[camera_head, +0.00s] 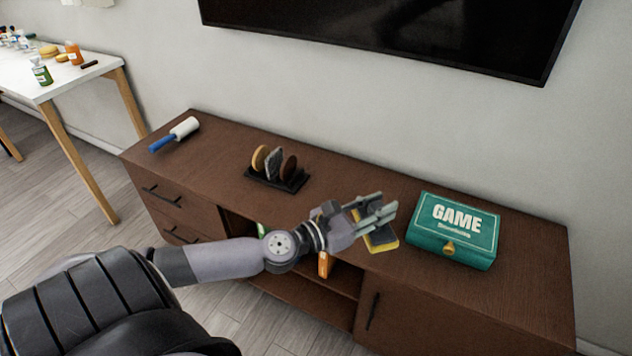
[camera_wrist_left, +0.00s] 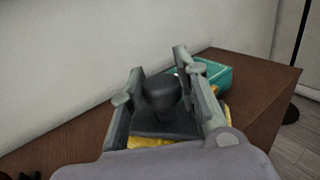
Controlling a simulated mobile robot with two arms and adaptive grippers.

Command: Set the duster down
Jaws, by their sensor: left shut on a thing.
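The duster (camera_head: 384,243) is a block with a yellow underside and a dark top, partly hidden by my left gripper (camera_head: 381,208). The left wrist view shows the duster's black round knob (camera_wrist_left: 160,91) between the two fingers of the gripper (camera_wrist_left: 152,78), with yellow showing under its dark base. My left gripper is shut on the duster. It is at the brown cabinet (camera_head: 330,190), left of the green game box (camera_head: 453,232). I cannot tell whether the duster touches the cabinet top. My right gripper is not in view.
A dark rack (camera_head: 276,181) with several round pieces stands further left on the cabinet. A blue-handled lint roller (camera_head: 175,134) lies near its left end. A dark screen (camera_head: 410,30) hangs on the wall above. The cabinet top is clear right of the game box.

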